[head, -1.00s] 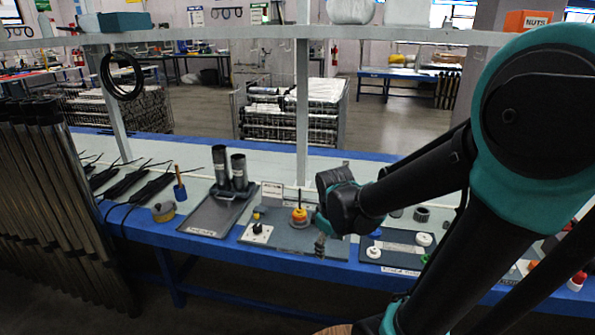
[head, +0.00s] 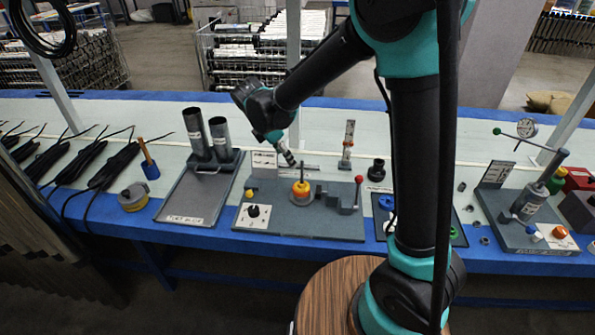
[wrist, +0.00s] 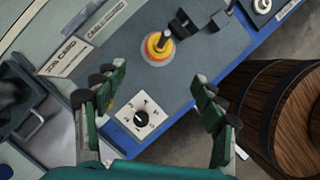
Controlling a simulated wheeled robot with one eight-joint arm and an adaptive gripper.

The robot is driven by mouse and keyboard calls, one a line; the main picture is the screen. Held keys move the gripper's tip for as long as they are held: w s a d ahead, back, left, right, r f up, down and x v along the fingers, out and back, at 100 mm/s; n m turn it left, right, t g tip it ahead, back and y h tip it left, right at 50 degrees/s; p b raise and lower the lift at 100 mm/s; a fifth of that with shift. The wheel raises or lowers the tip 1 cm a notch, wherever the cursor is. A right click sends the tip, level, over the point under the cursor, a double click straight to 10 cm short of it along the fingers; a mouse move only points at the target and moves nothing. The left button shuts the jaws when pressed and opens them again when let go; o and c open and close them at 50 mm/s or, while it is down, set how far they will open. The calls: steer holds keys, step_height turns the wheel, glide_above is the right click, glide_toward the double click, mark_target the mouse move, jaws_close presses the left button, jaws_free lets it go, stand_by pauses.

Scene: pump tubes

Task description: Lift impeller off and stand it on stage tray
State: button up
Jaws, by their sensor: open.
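The orange and yellow round part, which looks like the impeller (head: 301,190), sits on the grey fixture plate (head: 335,226). In the wrist view the impeller (wrist: 158,47) has a dark shaft rising from its middle. My gripper (head: 288,156) is above and behind it in the head view. In the wrist view my gripper (wrist: 157,84) has its fingers wide apart with nothing between them, and the impeller is beyond the fingertips. A dark tray (head: 460,232) is right of the fixture, partly hidden by my arm. I cannot read its label.
The fixture plate also carries a black dial on a white panel (head: 253,214) and a red-knobbed lever (head: 358,191). A grey tray (head: 186,213) with two upright dark tubes (head: 208,137) stands left. A shelf post rises behind.

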steer(key=x, duration=1.5)
steer(key=shift+s, duration=0.1)
steer(key=shift+c, duration=0.6)
steer(key=c, duration=1.4)
steer(key=shift+r, duration=0.7)
steer(key=shift+c, duration=0.2)
step_height(320, 180, up, 14)
steer(key=shift+r, duration=0.2)
stand_by(1.5)
